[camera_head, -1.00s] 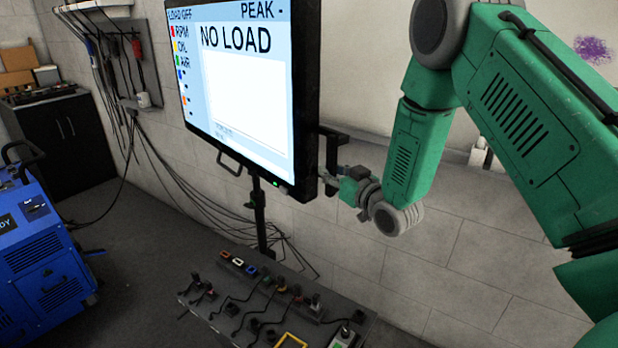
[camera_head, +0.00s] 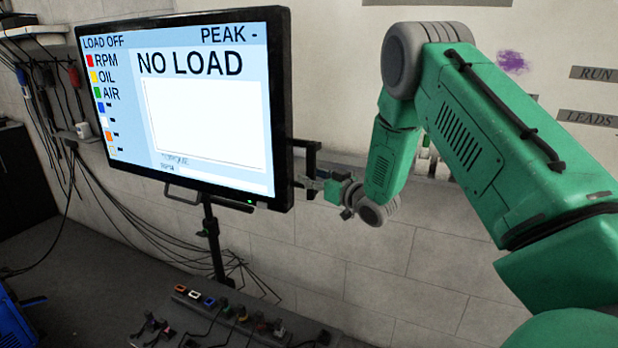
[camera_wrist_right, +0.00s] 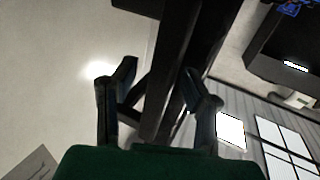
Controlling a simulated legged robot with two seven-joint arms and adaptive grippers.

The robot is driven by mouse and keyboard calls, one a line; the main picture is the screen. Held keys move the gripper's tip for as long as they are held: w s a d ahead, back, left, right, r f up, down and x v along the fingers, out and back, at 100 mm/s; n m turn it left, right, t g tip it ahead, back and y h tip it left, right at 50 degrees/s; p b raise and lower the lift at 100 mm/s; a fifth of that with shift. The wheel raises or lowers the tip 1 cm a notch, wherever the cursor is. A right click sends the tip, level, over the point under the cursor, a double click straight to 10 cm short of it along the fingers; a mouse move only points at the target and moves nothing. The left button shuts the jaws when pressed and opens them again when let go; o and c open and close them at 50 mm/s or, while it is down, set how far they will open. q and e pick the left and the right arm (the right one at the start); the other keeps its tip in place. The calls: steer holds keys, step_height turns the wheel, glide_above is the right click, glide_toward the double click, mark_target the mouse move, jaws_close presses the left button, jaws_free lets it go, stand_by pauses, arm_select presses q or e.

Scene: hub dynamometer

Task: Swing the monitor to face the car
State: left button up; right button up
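The monitor (camera_head: 190,110) stands on a dark pole (camera_head: 213,240), its lit screen reading "NO LOAD" and angled toward the left of the head view. A black bracket-like handle (camera_head: 314,158) sticks out from its right edge. My right gripper (camera_head: 314,184) is at this handle, beside the monitor's lower right corner. In the right wrist view, its two fingers (camera_wrist_right: 160,92) are spread, with a black bar (camera_wrist_right: 172,95) between them; a gap shows on the left side, and contact on the right is unclear. My left gripper is not in view. I see no car.
A dark bench (camera_head: 240,325) with several plugs and cables stands below the monitor. Cables (camera_head: 130,215) hang along the wall at left. A blue machine (camera_head: 12,325) is at the lower left edge. The block wall (camera_head: 360,270) runs close behind the monitor and my right arm.

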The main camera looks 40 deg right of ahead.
steer(key=shift+f, duration=0.1)
steer(key=s, duration=1.2)
steer(key=shift+d, duration=0.15)
steer(key=s+a+f+g+b, duration=0.25)
steer(key=a+f, duration=0.25)
steer(key=f, duration=0.4)
steer(key=s+a+f+g+b, duration=0.1)
steer(key=s+a+f+g, duration=0.1)
steer(key=a+f+g, duration=0.35)
steer(key=s+a+f+g+b, duration=0.15)
steer(key=a+f, duration=0.45)
steer(key=f, duration=0.6)
steer(key=s+a+f+g+b, duration=0.2)
steer(key=s+a+f+g, duration=0.2)
steer(key=s, duration=0.7)
steer(key=s+a+f+g+b, duration=0.2)
steer(key=s+a+f+g, duration=0.2)
steer(key=s, duration=0.7)
step_height(320, 180, down, 5)
steer(key=a, duration=0.2)
steer(key=shift+a+r+n+b, duration=0.15)
steer(key=shift+a+n+b, duration=0.15)
steer(key=shift+a, duration=0.1)
